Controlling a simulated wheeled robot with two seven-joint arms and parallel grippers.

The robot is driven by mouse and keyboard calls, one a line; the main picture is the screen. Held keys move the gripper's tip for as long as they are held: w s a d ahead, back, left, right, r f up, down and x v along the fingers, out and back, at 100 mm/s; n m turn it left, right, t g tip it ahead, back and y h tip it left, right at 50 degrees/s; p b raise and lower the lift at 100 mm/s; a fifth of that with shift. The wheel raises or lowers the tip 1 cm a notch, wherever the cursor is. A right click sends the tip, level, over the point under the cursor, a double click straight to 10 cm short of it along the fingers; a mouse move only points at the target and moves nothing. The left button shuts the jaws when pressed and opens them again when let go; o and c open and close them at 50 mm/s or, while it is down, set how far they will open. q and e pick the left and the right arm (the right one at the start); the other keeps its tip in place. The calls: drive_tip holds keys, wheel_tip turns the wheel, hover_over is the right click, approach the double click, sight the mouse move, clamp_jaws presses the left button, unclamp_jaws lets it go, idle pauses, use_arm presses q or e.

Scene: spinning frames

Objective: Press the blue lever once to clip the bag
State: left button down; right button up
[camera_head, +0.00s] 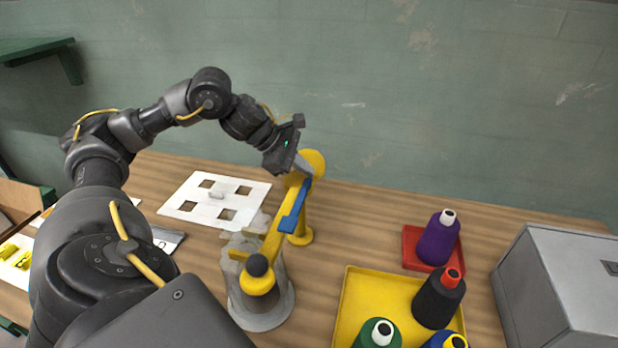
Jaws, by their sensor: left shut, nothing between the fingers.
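The blue lever (292,214) is a long bar slanting along the yellow clipping machine (300,237), which stands on the wooden table near the middle of the head view. My left gripper (304,168) is shut and empty at the lever's upper far end, in front of the machine's round yellow top. I cannot tell whether its fingertips touch the lever. A greyish, see-through bag-like bundle (237,246) is under the machine's yellow arm, above a round grey base (264,320). The yellow arm partly hides it. My right gripper is out of view.
A white board with square holes (190,209) lies at the back left. A yellow tray (348,308) with several thread cones and a red tray (409,256) with a purple cone (436,246) stand at right. A grey metal box (545,285) stands beyond them. A green wall closes the back.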

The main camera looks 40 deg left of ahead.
use_arm(q)
drive_tip(key=shift+s+d+f+b, duration=0.1)
drive_tip(key=shift+s+f+b, duration=0.1)
drive_tip(key=shift+f, duration=0.3)
drive_tip(key=shift+s+d+f+b, duration=0.1)
drive_tip(key=shift+s+f+b, duration=0.05)
drive_tip(key=shift+f, duration=0.3)
drive_tip(key=shift+w+a+r+p, duration=0.15)
drive_tip(key=shift+r+p, duration=0.35)
drive_tip(key=shift+r, duration=0.25)
drive_tip(key=shift+s+a+r+p, duration=0.1)
drive_tip(key=shift+r+p, duration=0.35)
drive_tip(key=shift+r, duration=0.3)
drive_tip(key=shift+w+r+p, duration=0.25)
drive_tip(key=shift+r+p, duration=0.25)
drive_tip(key=r+p, duration=0.3)
drive_tip(key=shift+w+a+r, duration=0.25)
drive_tip(key=shift+w+r, duration=0.1)
drive_tip(key=shift+s, duration=0.1)
